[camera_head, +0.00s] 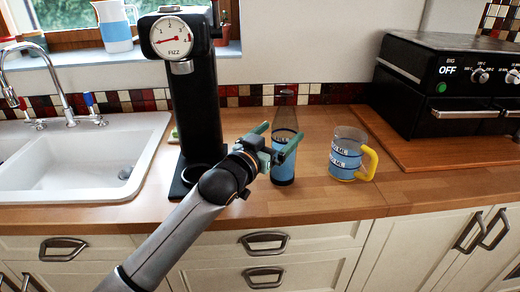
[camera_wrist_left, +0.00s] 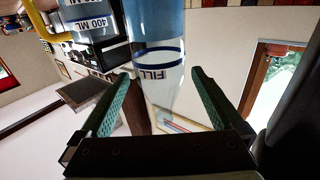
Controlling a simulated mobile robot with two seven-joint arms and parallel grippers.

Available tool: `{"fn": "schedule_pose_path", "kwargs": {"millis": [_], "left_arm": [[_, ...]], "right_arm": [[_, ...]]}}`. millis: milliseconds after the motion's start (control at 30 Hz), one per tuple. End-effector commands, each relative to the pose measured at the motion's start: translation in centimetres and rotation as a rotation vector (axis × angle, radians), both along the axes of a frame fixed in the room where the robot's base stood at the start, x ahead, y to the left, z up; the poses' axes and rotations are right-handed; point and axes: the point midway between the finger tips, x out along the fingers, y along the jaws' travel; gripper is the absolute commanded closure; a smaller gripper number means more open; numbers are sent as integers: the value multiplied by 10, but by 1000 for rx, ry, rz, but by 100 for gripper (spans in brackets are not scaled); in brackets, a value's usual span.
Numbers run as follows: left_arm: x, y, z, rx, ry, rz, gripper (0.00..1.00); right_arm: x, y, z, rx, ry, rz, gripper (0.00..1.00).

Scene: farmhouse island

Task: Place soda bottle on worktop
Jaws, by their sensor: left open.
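The soda bottle (camera_head: 283,172) is clear with blue liquid in its lower part. It stands upright on the wooden worktop (camera_head: 235,207), just right of the black soda machine (camera_head: 195,115). My left gripper (camera_head: 281,132) is open at the bottle's upper half, one green finger on each side. In the left wrist view the bottle (camera_wrist_left: 161,52), with its FILL mark, shows between the two open fingers (camera_wrist_left: 161,76), and a gap shows beside the fingers. My right gripper is not in view.
A measuring jug (camera_head: 346,156) with a yellow handle and blue liquid stands right of the bottle. A black oven (camera_head: 445,85) stands further right on a wooden board. A white sink (camera_head: 75,155) is at left. The worktop's front strip is clear.

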Motion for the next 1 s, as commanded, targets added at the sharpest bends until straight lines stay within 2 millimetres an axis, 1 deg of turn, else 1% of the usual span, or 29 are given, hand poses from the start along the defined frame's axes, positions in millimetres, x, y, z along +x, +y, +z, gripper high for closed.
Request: {"fn": "schedule_pose_path", "kwargs": {"millis": [33,300,500,700,1000], "left_arm": [[-6,6,-1,-1,1,1,0],[-39,31,-2,1,1,1,0],[-59,46,-2,1,0,1,0],[-68,53,-2,1,-1,1,0],[-69,54,-2,1,0,1,0]], "right_arm": [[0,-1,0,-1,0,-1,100],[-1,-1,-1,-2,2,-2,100],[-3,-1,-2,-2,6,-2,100],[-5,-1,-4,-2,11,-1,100],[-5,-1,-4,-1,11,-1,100]]}}
